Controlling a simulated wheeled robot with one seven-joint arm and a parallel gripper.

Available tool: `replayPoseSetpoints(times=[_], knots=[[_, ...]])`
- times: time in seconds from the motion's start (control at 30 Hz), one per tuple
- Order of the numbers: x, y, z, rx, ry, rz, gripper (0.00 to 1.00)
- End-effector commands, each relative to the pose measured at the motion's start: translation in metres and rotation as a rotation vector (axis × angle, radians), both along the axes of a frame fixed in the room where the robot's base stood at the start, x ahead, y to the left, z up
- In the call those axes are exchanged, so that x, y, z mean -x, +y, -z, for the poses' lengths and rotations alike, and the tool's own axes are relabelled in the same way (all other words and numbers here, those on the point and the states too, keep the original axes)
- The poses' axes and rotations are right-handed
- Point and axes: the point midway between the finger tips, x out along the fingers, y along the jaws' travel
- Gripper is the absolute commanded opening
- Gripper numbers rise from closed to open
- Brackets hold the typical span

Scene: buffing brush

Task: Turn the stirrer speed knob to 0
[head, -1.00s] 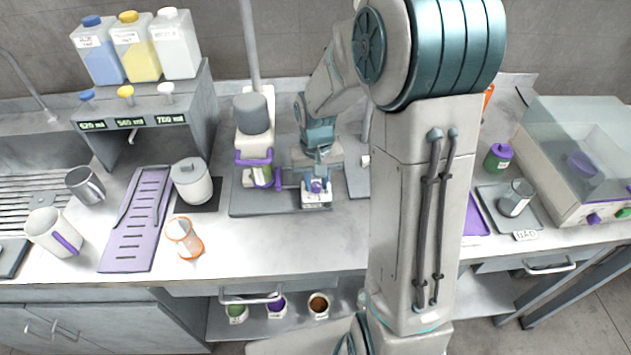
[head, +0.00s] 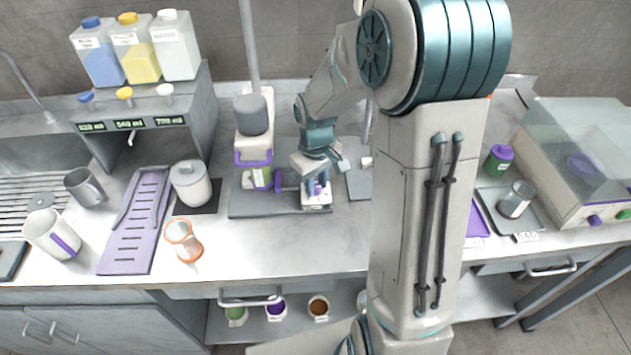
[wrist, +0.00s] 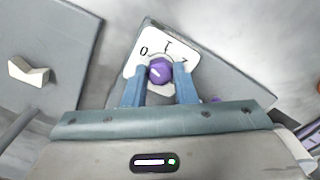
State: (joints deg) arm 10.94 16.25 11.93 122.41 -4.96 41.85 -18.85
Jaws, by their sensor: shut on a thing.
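The purple stirrer speed knob (wrist: 160,72) sits on a white dial plate (wrist: 143,62) in the wrist view. The plate has a 0 at its left, a middle mark and another mark at its right. A pale line shows on the knob, but I cannot tell exactly which mark it points to. My gripper (wrist: 159,77) has one blue finger on each side of the knob and is shut on it. In the head view my gripper (head: 317,184) is over the white control box (head: 317,200) at the right front of the grey stirrer base (head: 265,208).
A mixer stand with a grey head (head: 252,115) and a purple-trimmed vessel (head: 260,176) stands just left of my gripper. A lidded white pot (head: 190,190) and an orange-rimmed beaker (head: 183,243) are further left. The bench front below the base is clear.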

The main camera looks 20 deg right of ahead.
Motion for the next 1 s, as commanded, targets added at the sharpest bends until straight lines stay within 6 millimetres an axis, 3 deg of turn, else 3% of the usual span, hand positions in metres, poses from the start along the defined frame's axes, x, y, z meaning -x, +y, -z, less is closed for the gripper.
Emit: replayPoseSetpoints(times=[0.3,0.33,0.4,0.77,1.0], knots=[[-0.002,0.000,-0.002,0.000,-0.007,-0.003,0.02],[-0.002,0.000,-0.002,0.000,-0.007,-0.003,0.30],[-0.002,0.000,-0.002,0.001,-0.006,-0.002,0.47],[-0.001,0.000,-0.005,0.000,-0.004,0.000,0.47],[-0.002,0.000,-0.047,0.002,-0.011,-0.001,0.47]])
